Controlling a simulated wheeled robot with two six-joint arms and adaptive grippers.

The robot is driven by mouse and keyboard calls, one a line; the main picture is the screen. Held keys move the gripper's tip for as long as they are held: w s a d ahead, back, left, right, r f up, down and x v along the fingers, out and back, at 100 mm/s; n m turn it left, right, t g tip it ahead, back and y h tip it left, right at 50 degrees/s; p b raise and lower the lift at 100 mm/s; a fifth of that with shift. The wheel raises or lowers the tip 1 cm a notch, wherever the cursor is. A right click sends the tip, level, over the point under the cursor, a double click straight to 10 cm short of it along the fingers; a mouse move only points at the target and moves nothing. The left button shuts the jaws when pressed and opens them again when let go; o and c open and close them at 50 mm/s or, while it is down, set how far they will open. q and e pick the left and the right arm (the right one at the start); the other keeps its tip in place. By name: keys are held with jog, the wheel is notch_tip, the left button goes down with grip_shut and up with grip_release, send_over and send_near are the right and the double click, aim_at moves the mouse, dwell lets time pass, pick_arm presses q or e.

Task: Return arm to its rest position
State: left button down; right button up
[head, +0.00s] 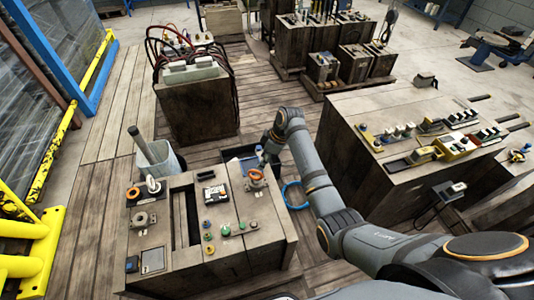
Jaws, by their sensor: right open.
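My right arm reaches in from the lower right, bends at its far elbow, and its right gripper (266,157) points down by the back right corner of the near wooden block (225,262). The gripper is small and partly hidden by the arm's wrist. It is open, and I see nothing held in it. It is close to a dark blue bin (229,153) behind the block and an orange-rimmed part (256,177) on the block; I cannot tell whether it touches either. My left gripper is not in view.
A grey bucket (169,161) with a tube stands behind the block. A wooden block with cables (196,108) is behind, another with switches (380,108) is right. Yellow guard rails (32,262) are left.

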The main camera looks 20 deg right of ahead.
jog(key=v, duration=0.4)
jog(key=shift+r, duration=0.2)
